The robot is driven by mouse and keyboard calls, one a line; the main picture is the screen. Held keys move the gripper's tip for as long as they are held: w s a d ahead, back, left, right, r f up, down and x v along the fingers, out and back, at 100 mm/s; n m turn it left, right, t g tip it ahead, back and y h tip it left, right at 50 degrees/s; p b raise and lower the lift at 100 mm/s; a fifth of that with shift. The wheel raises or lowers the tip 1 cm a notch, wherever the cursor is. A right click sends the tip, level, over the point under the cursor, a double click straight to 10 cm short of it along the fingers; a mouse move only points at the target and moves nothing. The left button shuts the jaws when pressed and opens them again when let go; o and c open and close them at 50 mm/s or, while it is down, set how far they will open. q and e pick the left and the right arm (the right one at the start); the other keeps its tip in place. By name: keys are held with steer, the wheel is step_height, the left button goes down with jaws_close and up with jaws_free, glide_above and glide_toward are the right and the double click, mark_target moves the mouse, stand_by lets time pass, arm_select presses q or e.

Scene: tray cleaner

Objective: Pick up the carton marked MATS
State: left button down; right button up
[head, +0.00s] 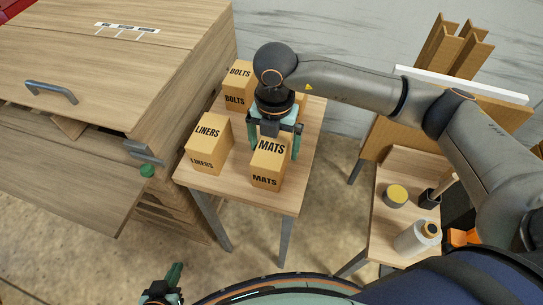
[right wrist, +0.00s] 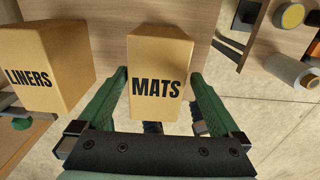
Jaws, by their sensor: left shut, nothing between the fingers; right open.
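The MATS carton (head: 267,172) stands upright at the front right of a small wooden table in the head view. It also shows in the right wrist view (right wrist: 158,60), between the fingers. My right gripper (head: 275,150) is above and around it, open, with one green finger on each side. In the right wrist view my right gripper (right wrist: 155,90) shows a gap between the left finger and the carton, and a narrower one on the right. My left gripper (head: 165,288) is shut and empty at the bottom of the head view, away from the table.
The LINERS carton (head: 208,145) stands left of MATS, with a gap between them. The BOLTS carton (head: 238,85) stands behind, partly hidden by my right arm. A wooden cabinet (head: 100,65) is at left.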

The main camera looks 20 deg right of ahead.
steer(key=f, duration=0.5)
steer(key=shift+s+a+f, duration=0.1)
steer(key=shift+a+f, duration=0.15)
steer(key=shift+f, duration=0.05)
steer(key=shift+c, duration=0.2)
steer(key=c, duration=1.5)
steer(key=shift+r, duration=0.1)
jaws_close()
